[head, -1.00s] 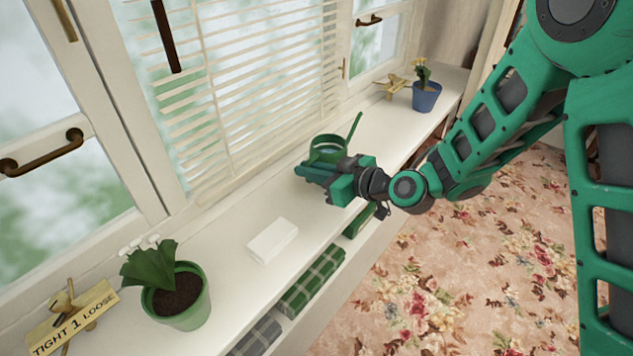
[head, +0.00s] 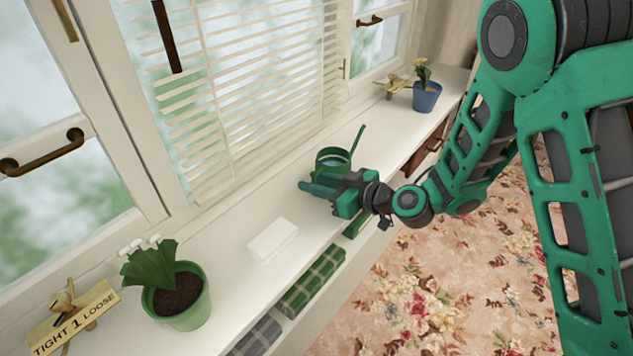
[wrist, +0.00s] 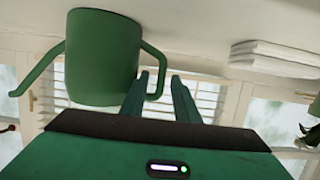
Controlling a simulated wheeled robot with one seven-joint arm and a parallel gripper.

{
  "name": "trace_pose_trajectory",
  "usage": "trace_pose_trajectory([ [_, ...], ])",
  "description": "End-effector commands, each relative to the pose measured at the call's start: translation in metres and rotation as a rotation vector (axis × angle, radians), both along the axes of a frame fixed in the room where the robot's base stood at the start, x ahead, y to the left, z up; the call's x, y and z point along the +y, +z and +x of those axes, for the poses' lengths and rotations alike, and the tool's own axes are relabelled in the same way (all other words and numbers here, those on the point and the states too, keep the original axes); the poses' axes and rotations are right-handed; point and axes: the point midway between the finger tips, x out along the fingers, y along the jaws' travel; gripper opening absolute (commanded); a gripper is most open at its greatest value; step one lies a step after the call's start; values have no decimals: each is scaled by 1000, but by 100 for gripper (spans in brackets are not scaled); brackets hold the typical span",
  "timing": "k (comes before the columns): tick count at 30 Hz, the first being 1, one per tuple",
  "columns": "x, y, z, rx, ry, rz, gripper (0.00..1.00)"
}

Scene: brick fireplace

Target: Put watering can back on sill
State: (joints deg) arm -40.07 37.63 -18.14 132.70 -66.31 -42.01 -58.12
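The green watering can (head: 333,160) is at the white sill (head: 240,218), about midway along it, and looks upright with its thin spout pointing up and away. In the wrist view, which is upside down, the can (wrist: 102,55) appears with its spout at left and its handle (wrist: 164,72) at right. My gripper (head: 318,188) is beside the can. In the wrist view the two fingers of my gripper (wrist: 159,75) are apart, with the handle's outer bar showing in the gap between them. The can's base is hidden in the head view.
A white folded stack (head: 272,240) lies nearer on the sill. A potted plant (head: 178,303) and a TIGHT/LOOSE sign (head: 75,318) stand at the near end. A blue pot (head: 426,98) stands at the far end. Window blinds (head: 255,85) rise behind.

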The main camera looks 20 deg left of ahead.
Motion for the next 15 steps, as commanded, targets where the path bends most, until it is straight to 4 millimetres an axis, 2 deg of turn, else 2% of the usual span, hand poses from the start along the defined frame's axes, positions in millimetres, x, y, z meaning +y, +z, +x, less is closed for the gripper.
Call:
trace_pose_trajectory([
  [13, 1, -5, 0, 0, 1, -2, 27],
  [15, -6, -2, -1, 1, -3, 1, 27],
])
